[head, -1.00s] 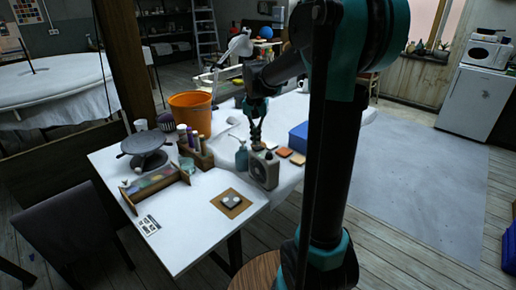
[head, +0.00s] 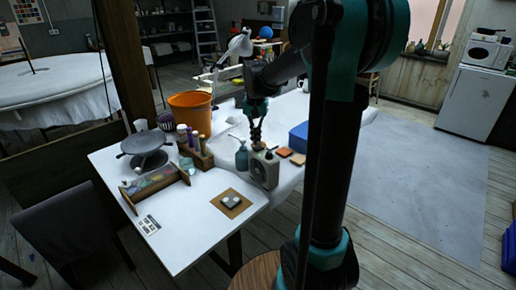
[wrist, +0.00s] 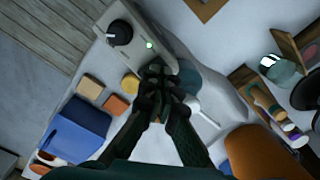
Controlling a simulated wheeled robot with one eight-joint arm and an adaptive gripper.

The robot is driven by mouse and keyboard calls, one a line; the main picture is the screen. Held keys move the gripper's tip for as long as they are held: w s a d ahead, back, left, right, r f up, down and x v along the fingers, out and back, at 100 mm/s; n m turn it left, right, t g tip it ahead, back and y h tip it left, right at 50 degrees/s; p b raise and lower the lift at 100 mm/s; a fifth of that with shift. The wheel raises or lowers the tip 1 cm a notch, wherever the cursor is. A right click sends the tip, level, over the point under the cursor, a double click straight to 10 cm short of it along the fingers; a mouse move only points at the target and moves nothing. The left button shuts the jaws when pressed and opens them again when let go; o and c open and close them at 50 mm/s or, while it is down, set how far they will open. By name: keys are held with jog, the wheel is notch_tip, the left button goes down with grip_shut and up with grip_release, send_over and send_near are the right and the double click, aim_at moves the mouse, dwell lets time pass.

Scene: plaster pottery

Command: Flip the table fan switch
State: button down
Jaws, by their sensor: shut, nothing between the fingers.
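In the wrist view I look down on the fan's top (wrist: 138,22), which carries a black knob (wrist: 119,32) and a small lit green spot (wrist: 149,45). My gripper (head: 256,143) is shut and empty, pointing down just above or at the back of the fan. In the wrist view my gripper (wrist: 155,70) has its fingertips at the fan's edge, close to the green spot. I cannot tell whether they touch. A switch lever is not clearly visible.
A teal pump bottle (head: 241,158) stands close left of the fan. Coloured tiles (head: 298,159) and a blue box (head: 299,137) lie to the right. An orange bucket (head: 190,112) and a wooden tray (head: 155,184) are farther left. The table's front edge is close to the fan.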

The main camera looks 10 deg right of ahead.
aim_at(256, 148)
jog(key=shift+f, duration=1.05)
dwell(0.8)
jog(key=shift+r, duration=3.5)
